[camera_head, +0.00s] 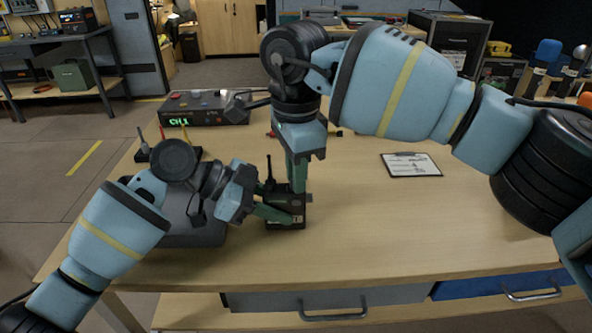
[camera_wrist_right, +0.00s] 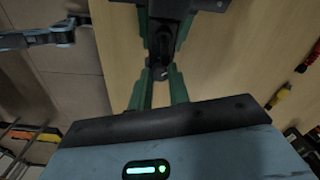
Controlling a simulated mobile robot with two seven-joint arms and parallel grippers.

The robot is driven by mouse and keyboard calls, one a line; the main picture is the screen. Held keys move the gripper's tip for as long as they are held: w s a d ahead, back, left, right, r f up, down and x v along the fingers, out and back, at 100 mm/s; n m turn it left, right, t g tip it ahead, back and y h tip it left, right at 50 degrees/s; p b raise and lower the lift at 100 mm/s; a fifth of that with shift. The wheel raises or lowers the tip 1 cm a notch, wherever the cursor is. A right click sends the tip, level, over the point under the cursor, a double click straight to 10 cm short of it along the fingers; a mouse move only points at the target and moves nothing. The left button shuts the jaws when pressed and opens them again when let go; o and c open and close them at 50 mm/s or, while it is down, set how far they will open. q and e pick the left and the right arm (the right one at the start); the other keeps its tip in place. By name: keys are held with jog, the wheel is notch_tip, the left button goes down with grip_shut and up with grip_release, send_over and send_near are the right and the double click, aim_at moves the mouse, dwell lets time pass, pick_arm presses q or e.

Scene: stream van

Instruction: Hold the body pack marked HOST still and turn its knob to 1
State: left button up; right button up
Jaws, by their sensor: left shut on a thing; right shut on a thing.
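A small black body pack (camera_head: 287,218) with a stub antenna (camera_head: 269,168) stands on the wooden table in front of me. I cannot read its marking. My left gripper (camera_head: 280,212) reaches in low from the left and is shut on the pack's body. My right gripper (camera_head: 298,186) points down from above and is shut at the top of the pack, where the knob is hidden by its fingers. The right wrist view shows its green fingers (camera_wrist_right: 164,40) meeting at the dark pack. The knob's setting cannot be read.
A receiver box (camera_head: 205,106) showing "CH.1" in green stands at the back left. A grey case or pad (camera_head: 195,235) lies under my left arm. A clipboard (camera_head: 411,165) lies at right. The table's front right is clear, with drawers (camera_head: 335,303) below its edge.

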jog(key=shift+n, duration=0.6)
jog(key=shift+n, duration=1.4)
jog(key=o, duration=0.6)
jog(key=shift+r, duration=3.05)
